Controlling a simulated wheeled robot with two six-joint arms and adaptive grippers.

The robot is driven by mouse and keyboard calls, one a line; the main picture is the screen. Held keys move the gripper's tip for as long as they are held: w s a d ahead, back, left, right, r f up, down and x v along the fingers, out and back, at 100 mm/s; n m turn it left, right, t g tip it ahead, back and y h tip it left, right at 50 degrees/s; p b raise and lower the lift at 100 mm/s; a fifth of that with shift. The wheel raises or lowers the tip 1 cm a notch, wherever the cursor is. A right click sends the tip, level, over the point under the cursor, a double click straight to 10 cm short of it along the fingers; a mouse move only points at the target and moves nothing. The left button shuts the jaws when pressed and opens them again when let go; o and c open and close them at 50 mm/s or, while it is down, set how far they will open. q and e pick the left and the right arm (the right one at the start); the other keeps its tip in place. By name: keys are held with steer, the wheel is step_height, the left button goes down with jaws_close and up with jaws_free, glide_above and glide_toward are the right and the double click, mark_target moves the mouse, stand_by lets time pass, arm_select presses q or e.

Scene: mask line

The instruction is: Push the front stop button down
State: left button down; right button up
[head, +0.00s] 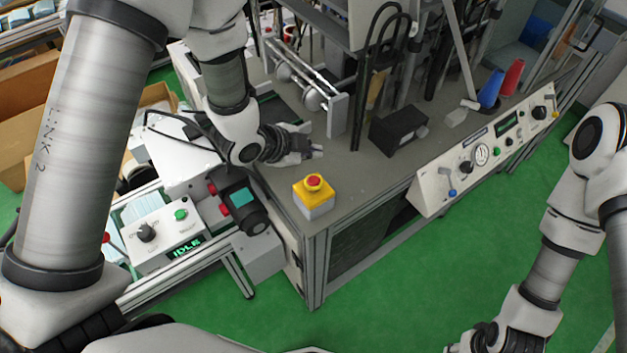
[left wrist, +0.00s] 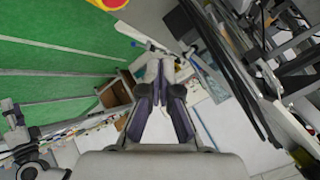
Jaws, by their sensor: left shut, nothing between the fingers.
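The front stop button (head: 314,182) is a red mushroom cap on a yellow and grey box (head: 314,200) at the front corner of the grey machine table. Its cap shows raised above the yellow top. In the left wrist view a yellow and red piece of it (left wrist: 107,4) is cut off at the top edge. My left gripper (head: 318,151) is shut and empty, behind the button over the table and apart from it. Its closed fingers also show in the left wrist view (left wrist: 160,75). My right gripper (head: 452,349) is partly cut off at the bottom edge, far from the button.
A control panel with a gauge (head: 481,155) runs along the table's right front. A box with an IDLE display (head: 186,249) is at left. Green floor (head: 400,290) is clear in front.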

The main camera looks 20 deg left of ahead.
mark_target(312, 182)
arm_select(q)
step_height(312, 182, down, 7)
steer(key=b, duration=0.4)
steer(key=shift+w+b, duration=0.15)
steer(key=shift+b, duration=0.2)
steer(key=shift+f, duration=0.2)
stand_by(0.6)
steer(key=shift+f+b, duration=0.4)
steer(key=shift+b, duration=0.15)
steer(key=shift+f+b, duration=0.4)
stand_by(0.3)
steer(key=shift+r+p, duration=0.7)
steer(key=shift+r, duration=0.15)
